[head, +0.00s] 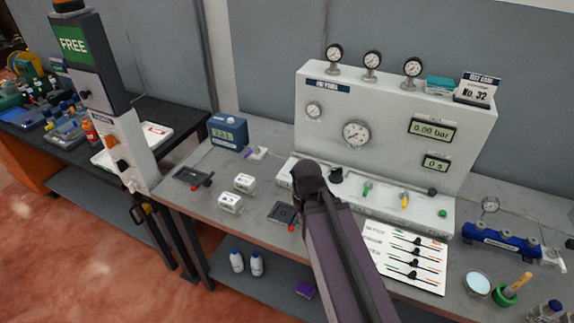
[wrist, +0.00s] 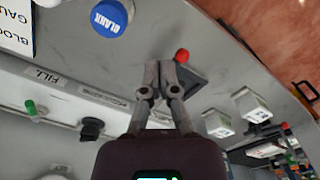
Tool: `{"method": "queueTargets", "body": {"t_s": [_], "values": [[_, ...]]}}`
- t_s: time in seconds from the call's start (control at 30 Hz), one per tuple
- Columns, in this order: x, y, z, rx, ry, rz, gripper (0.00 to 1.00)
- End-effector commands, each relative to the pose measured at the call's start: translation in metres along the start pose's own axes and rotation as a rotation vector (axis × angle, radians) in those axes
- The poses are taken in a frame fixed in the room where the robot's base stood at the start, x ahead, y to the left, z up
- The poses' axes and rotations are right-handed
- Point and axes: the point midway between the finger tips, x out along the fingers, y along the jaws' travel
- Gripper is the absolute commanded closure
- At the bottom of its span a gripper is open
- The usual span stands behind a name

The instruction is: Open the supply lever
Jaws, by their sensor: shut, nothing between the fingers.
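My gripper (wrist: 160,72) is shut and empty in the wrist view, its fingertips together over the grey bench. In the head view my arm hides the fingers. The white test panel (head: 320,95) has a ledge with a black knob (head: 336,174), a green lever (head: 365,188) and a yellow lever (head: 405,200). The wrist view also shows the black knob (wrist: 92,128) and the green lever (wrist: 31,108), near a FILL label (wrist: 44,77). I cannot make out a supply label, so I cannot tell which control is the supply lever. My arm covers part of the ledge.
A black plate (head: 281,212) with a red knob (head: 291,228) lies by my arm; the red knob (wrist: 182,56) appears beside the fingertips. White blocks (head: 244,183) stand left. A blue BLANK disc (wrist: 112,17) lies near the gripper. A printed card (head: 380,268) lies right.

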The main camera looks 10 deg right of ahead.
Motion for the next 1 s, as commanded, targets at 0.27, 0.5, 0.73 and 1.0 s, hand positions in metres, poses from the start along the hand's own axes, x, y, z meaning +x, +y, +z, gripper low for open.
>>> {"method": "queueTargets", "body": {"t_s": [0.27,0.5,0.73,1.0], "values": [[-0.005,-0.001,-0.019,-0.050,0.012,-0.017,1.00],[-0.019,0.004,-0.082,-0.230,0.059,-0.069,1.00],[-0.039,0.004,-0.169,-0.502,0.149,-0.128,1.00],[-0.060,0.008,-0.256,-0.782,0.268,-0.160,1.00]]}}
